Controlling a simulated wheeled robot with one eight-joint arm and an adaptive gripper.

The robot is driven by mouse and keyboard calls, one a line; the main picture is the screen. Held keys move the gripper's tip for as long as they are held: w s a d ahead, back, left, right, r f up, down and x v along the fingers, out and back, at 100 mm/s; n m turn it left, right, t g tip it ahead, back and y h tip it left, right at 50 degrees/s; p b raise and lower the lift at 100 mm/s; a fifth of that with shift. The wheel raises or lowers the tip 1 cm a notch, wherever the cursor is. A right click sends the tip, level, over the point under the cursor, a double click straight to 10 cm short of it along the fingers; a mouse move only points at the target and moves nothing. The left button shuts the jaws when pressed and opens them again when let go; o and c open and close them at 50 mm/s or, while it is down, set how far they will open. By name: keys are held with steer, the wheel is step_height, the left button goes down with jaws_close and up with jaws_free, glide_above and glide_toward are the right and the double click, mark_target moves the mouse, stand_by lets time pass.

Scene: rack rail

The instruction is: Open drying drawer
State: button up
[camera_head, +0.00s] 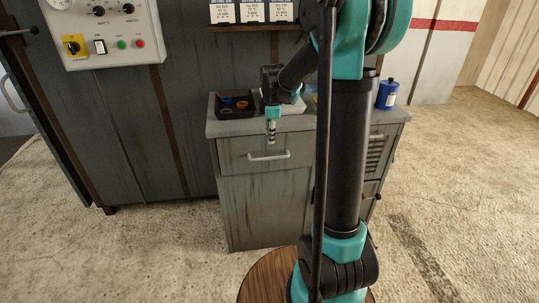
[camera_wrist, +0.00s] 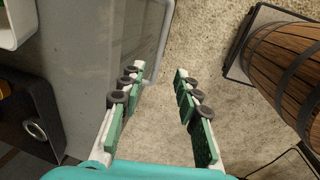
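The grey drawer front (camera_head: 240,163) sits under the worktop of the cabinet and looks flush with it. Its pale bar handle (camera_head: 269,156) runs sideways across the front. My gripper (camera_head: 271,132) points down just above the handle in the head view. In the wrist view my gripper (camera_wrist: 159,73) is open, with a wide empty gap between the green-padded fingers. The handle (camera_wrist: 162,45) shows there as a pale bar beyond the fingertips, near the left finger. I cannot tell whether that finger touches it.
A black tray (camera_head: 236,114) with small rings and a blue bottle (camera_head: 387,95) stand on the worktop (camera_head: 215,130). A control box (camera_head: 103,35) hangs at the left. A wooden barrel (camera_wrist: 285,65) stands right in the wrist view. The floor before the cabinet's left part is clear.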

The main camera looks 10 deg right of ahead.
mark_target(269, 158)
steer(key=f, duration=0.3)
steer(key=w+f, duration=0.1)
steer(key=f, duration=0.3)
steer(key=w+f, duration=0.1)
steer(key=f, duration=0.3)
steer(key=shift+f, duration=0.15)
steer(key=shift+c, duration=0.2)
jaws_close()
